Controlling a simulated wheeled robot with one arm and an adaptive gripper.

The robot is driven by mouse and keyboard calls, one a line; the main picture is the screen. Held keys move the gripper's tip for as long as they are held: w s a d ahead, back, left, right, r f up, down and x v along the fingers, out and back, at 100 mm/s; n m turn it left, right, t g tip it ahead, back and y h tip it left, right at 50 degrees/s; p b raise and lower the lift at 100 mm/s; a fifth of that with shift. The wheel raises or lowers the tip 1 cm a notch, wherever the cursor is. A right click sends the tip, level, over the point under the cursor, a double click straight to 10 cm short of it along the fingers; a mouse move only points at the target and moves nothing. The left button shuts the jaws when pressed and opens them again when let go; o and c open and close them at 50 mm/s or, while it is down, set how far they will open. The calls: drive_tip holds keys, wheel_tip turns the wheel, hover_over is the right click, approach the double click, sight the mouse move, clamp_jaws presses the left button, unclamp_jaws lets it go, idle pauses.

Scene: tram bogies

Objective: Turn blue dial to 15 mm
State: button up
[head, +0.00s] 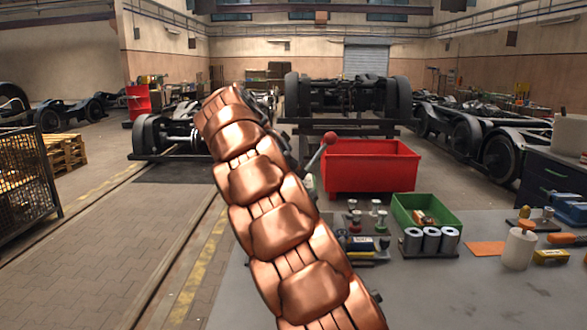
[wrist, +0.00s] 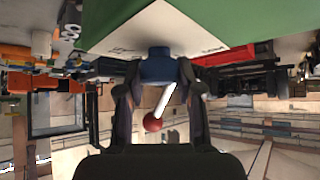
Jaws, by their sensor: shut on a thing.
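The blue dial (wrist: 158,66) sits on a pale plate (wrist: 120,38) with dark markings in the wrist view. The markings are too small to read, so I cannot tell the dial's setting. My gripper (wrist: 157,77) has one finger on each side of the dial and is shut on it. A white lever with a red ball (wrist: 153,122) shows between the fingers. The red ball also shows in the head view (head: 329,138), just right of my arm. My arm hides the gripper and dial in the head view.
A red container (head: 370,165) stands behind the bench. A wire cage (head: 25,175) is at left; the floor between is clear.

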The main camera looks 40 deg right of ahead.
drive_tip(key=shift+m+g, duration=0.3)
idle(0.5)
drive_tip(key=o, duration=1.2)
drive_tip(key=shift+v, duration=3.6)
drive_tip(key=shift+a, duration=0.1)
drive_tip(key=shift+s, duration=0.1)
